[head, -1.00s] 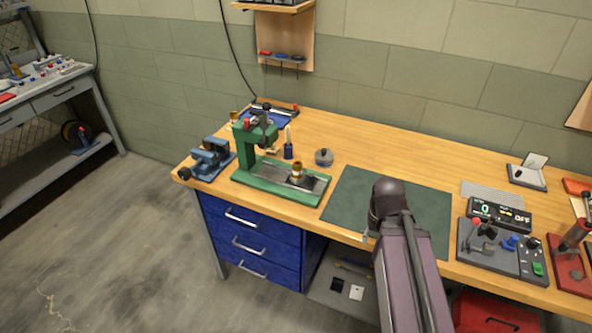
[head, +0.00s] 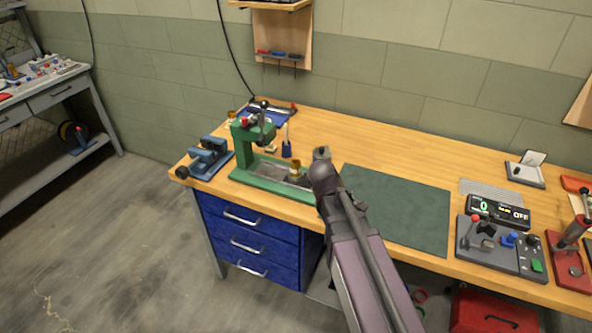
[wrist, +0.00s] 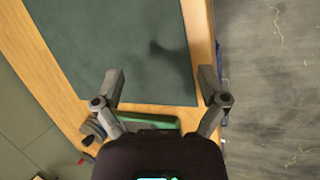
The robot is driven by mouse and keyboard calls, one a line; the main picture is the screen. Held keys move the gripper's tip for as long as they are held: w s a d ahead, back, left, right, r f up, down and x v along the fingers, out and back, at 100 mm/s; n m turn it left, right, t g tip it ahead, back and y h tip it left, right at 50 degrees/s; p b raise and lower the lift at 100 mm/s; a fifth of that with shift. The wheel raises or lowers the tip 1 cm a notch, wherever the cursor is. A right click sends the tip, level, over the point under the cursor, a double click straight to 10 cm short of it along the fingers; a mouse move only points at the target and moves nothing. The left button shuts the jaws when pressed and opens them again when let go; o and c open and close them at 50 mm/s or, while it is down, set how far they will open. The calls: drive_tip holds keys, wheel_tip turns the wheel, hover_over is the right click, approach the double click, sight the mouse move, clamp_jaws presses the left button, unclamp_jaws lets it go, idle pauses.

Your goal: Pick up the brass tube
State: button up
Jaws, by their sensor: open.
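A small brass-coloured piece (head: 295,168), which looks like the brass tube, stands on the base of the green press (head: 262,178) in the head view. My arm ends just right of it, and a dark wrist joint covers the press's right end. In the wrist view my gripper (wrist: 162,75) is open, with two grey fingers spread apart and nothing between them. It points down over the dark green mat (wrist: 110,40). Part of the green press shows below the fingers (wrist: 155,121). The brass piece cannot be made out in the wrist view. The fingers are hidden in the head view.
A blue vise (head: 208,158) stands left of the press. A blue-based tool (head: 286,150) stands behind it. The green mat (head: 400,210) is bare. A control box (head: 500,245) and a red hand press (head: 570,255) are on the right. The bench's front edge is close.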

drive_tip(key=w+a+r+n+t+h, duration=0.35)
drive_tip(key=w+a+n, duration=0.25)
drive_tip(key=a+n, duration=0.5)
drive_tip(key=n+t, duration=0.5)
drive_tip(key=n, duration=0.2)
approach(292, 163)
drive_tip(key=s+a+r, duration=0.1)
drive_tip(key=shift+s+a+r+b, duration=0.1)
drive_tip(key=shift+s+b, duration=0.05)
drive_tip(key=shift+b, duration=0.3)
drive_tip(key=b+x, duration=0.3)
drive_tip(key=x, duration=0.4)
drive_tip(key=shift+f, duration=0.25)
drive_tip(key=shift+x, duration=0.8)
drive_tip(key=shift+r, duration=0.15)
